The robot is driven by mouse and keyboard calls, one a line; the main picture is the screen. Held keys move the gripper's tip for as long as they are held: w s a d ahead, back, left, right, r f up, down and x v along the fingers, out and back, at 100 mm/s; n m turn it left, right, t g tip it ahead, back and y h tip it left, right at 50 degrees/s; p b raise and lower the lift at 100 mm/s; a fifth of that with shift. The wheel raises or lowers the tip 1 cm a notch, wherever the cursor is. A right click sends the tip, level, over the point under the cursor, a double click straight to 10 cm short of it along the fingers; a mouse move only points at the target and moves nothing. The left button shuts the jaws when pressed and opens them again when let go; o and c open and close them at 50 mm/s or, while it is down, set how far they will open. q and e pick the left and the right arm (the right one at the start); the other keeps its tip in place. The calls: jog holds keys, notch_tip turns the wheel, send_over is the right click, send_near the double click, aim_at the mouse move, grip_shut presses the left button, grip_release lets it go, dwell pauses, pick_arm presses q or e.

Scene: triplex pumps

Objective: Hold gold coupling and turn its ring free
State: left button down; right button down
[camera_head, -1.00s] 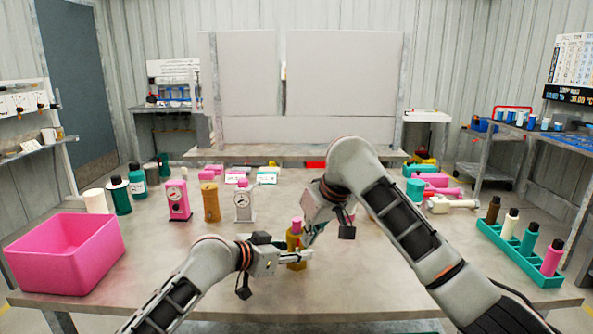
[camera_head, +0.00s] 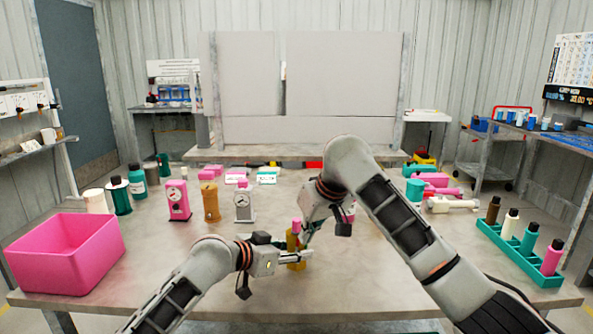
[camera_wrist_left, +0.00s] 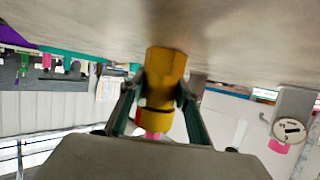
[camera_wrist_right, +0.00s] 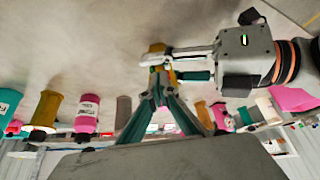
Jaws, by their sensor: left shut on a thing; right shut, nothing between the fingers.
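The gold coupling (camera_head: 292,264) stands upright near the table's front middle, with a pink top (camera_head: 296,225). My left gripper (camera_head: 300,257) is shut on its gold body from the left. In the left wrist view the gold body (camera_wrist_left: 165,66) sits between the fingers, with a reddish band and pink end beyond. My right gripper (camera_head: 305,240) is shut beside the upper part of the coupling; its fingertips (camera_wrist_right: 160,88) meet close to it in the right wrist view. Contact there cannot be told. The ring is largely hidden by the fingers.
A pink bin (camera_head: 65,252) stands at the left. Pink, gold and grey gauge bodies (camera_head: 210,201) stand behind my left arm. A green rack (camera_head: 518,250) with several bottles is at the right.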

pick_arm(q)
jog(key=shift+s+f, duration=0.1)
jog(key=shift+f, duration=0.5)
pick_arm(e)
jog(key=shift+s+a+f, duration=0.1)
jog(key=shift+a+f, duration=0.1)
jog(key=shift+f, duration=0.1)
jog(key=shift+s+d, duration=0.1)
notch_tip(320, 180, up, 6)
jog(key=shift+s+d, duration=0.15)
dwell(0.3)
jog(key=shift+r, duration=0.1)
pick_arm(q)
jog(key=c, duration=1.4)
grip_release()
jog(key=shift+r, duration=0.1)
jog(key=shift+r, duration=0.25)
